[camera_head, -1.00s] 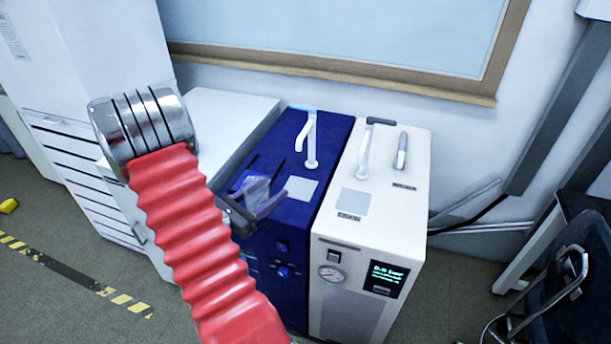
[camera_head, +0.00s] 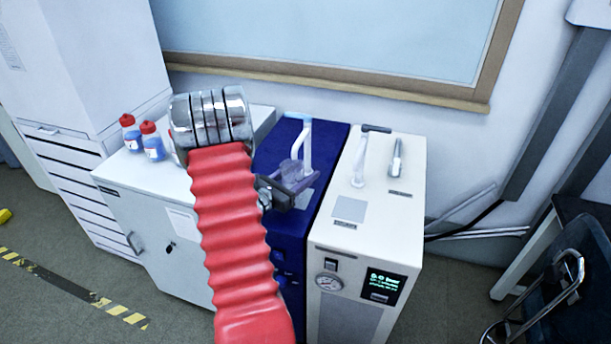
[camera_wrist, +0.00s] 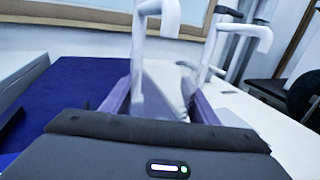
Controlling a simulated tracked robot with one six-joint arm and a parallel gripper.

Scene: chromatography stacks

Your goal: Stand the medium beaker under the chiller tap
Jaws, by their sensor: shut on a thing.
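My gripper (camera_head: 298,178) is shut on the clear, faintly purple beaker (camera_head: 292,172), over the top of the blue unit (camera_head: 338,145). The beaker shows blurred between the fingers in the wrist view (camera_wrist: 160,98). The blue unit's white tap (camera_head: 307,140) has a light-blue handle; its spout overlaps the beaker in the head view. I cannot tell whether the beaker is directly under the spout or touching the pale plate below. A cream unit (camera_head: 400,220) with a gauge, a lit display and its own white tap (camera_head: 360,165) stands to the right. The frames do not show which is the chiller.
Blue bottles with red caps (camera_head: 152,142) stand on the grey cabinet (camera_head: 150,210) at left; my arm hides part of it. A whiteboard (camera_head: 330,40) hangs behind the units. A dark chair (camera_head: 560,280) stands at the lower right. The cream unit's front top is clear.

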